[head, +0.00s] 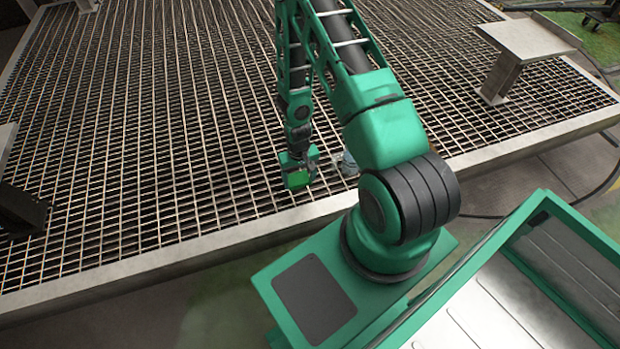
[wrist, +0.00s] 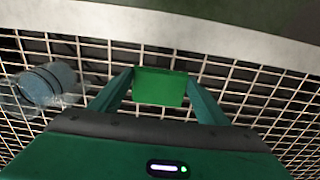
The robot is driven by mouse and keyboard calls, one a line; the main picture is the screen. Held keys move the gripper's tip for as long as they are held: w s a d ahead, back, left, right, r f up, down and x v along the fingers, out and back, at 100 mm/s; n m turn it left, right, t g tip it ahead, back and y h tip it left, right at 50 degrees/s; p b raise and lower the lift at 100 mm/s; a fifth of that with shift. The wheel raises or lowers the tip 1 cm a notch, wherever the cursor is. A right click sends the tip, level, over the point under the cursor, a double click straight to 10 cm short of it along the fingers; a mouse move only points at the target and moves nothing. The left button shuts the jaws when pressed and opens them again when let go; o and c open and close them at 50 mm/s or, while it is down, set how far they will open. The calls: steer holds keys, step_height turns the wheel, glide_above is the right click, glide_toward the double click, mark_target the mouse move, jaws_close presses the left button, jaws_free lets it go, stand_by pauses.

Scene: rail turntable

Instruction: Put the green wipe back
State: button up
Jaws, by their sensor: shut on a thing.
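The green wipe (wrist: 159,87) is a small bright green block between the two fingers of my gripper (wrist: 159,90) in the wrist view. In the head view the green wipe (head: 296,179) shows at the lower end of my arm, with my gripper (head: 299,165) shut on it. It is over the metal grating (head: 150,150), near its front edge. I cannot tell whether the wipe touches the grating.
A clear container with a blue part (wrist: 45,85) is left of my gripper in the wrist view; in the head view it (head: 348,163) is partly behind my arm. A grey stand (head: 522,42) is at the right. A dark object (head: 20,210) is at the left. The middle grating is clear.

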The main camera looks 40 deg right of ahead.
steer(key=w+d+f, duration=0.1)
steer(key=d, duration=0.1)
steer(key=w+d+f, duration=0.1)
steer(key=d+f, duration=0.1)
steer(key=d, duration=0.1)
steer(key=w+d+f, duration=0.1)
steer(key=d+f, duration=0.1)
steer(key=d, duration=0.1)
steer(key=shift+w+d+f, duration=0.15)
steer(key=shift+w+f, duration=0.1)
steer(key=shift+w, duration=0.1)
steer(key=shift+f, duration=2)
steer(key=o, duration=0.9)
